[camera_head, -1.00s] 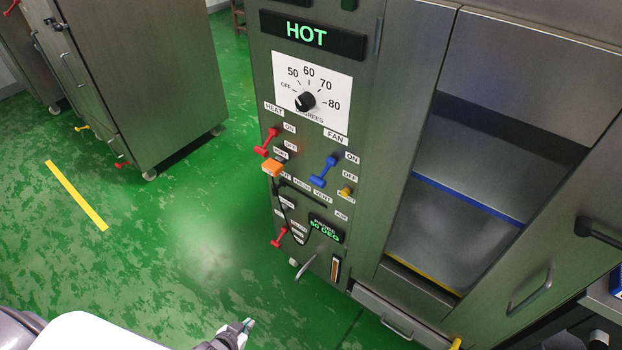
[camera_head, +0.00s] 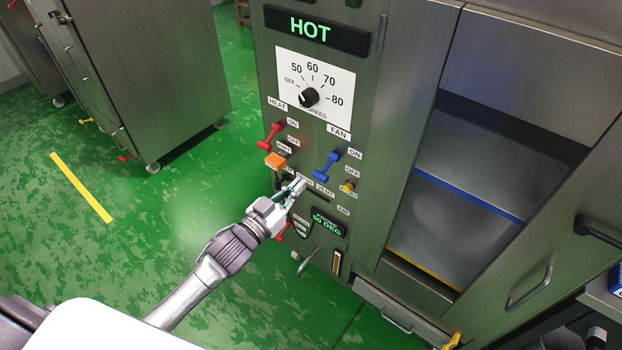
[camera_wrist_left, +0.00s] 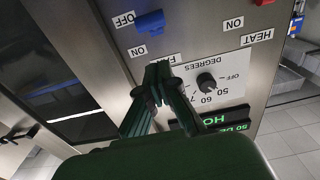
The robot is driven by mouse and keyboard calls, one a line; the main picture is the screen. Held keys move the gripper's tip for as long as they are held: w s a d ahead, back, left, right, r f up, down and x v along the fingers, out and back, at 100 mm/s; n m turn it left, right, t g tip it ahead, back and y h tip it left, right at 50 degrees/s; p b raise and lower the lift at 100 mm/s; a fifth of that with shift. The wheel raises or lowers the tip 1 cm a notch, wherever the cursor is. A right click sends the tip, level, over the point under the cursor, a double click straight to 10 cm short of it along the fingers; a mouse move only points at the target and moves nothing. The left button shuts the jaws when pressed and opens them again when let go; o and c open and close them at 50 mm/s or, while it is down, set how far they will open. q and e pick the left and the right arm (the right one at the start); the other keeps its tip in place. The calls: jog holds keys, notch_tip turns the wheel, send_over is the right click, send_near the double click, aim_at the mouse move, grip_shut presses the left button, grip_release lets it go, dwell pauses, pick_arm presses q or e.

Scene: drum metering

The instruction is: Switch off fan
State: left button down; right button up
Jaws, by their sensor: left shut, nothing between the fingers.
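The fan switch is a blue lever (camera_head: 326,167) below the FAN label on the steel control panel (camera_head: 362,100). Its handle end sits up by the ON label, above the OFF label. It also shows as a blue knob (camera_wrist_left: 150,22) in the left wrist view, where the panel appears upside down. My left gripper (camera_head: 299,186) is shut and empty, just below and left of the blue lever in the head view, apart from it. In the left wrist view the closed fingers (camera_wrist_left: 157,72) point toward the panel near the FAN label. My right gripper is not in view.
A black dial (camera_head: 308,97) is above. An open cabinet bay (camera_head: 465,180) lies right. Green floor (camera_head: 190,200) is clear at left.

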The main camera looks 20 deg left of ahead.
aim_at(326, 168)
pick_arm(q)
jog(key=w+d+f, duration=0.2)
jog(key=w, duration=0.3)
jog(key=shift+w+f, duration=0.15)
jog(key=shift+f, duration=0.2)
